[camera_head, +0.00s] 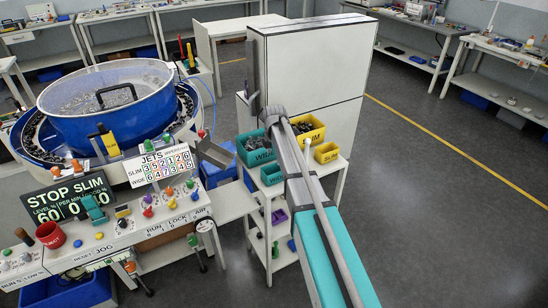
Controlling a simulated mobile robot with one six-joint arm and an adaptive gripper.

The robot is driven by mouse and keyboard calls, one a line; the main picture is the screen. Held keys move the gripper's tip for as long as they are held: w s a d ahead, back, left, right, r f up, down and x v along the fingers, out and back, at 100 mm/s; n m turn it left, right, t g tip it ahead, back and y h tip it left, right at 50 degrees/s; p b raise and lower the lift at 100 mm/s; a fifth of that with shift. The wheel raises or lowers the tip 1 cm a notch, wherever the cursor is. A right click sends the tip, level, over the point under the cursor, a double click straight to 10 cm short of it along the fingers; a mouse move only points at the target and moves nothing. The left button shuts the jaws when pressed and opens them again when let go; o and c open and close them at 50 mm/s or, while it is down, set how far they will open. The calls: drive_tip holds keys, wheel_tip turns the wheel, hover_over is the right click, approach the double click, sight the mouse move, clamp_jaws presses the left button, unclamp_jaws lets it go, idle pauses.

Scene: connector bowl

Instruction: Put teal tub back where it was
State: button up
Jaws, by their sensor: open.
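A teal bin (256,157) with white WIDE lettering holds dark small parts and stands at the back left of the small white shelf stand. A smaller teal tub (271,175) stands in front of it, near the stand's front left edge; its inside is hard to make out. I cannot tell which one is the teal tub of the task. My arm reaches up from the bottom edge and crosses in front of the stand, just right of these tubs. My gripper cannot be made out, and my arm hides part of the stand's top.
A yellow bin (309,132) of dark parts and a smaller yellow tub (327,153) stand right of my arm. A tall white cabinet (312,70) rises behind. The blue bowl feeder (110,120) and its control panel (130,232) fill the left. Floor (440,200) is clear at right.

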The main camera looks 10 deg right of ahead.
drive_tip(key=shift+r+p, duration=1.8)
drive_tip(key=shift+r, duration=0.25)
drive_tip(key=s+m, duration=2.1)
drive_tip(key=s, duration=0.8)
drive_tip(key=shift+m, duration=0.3)
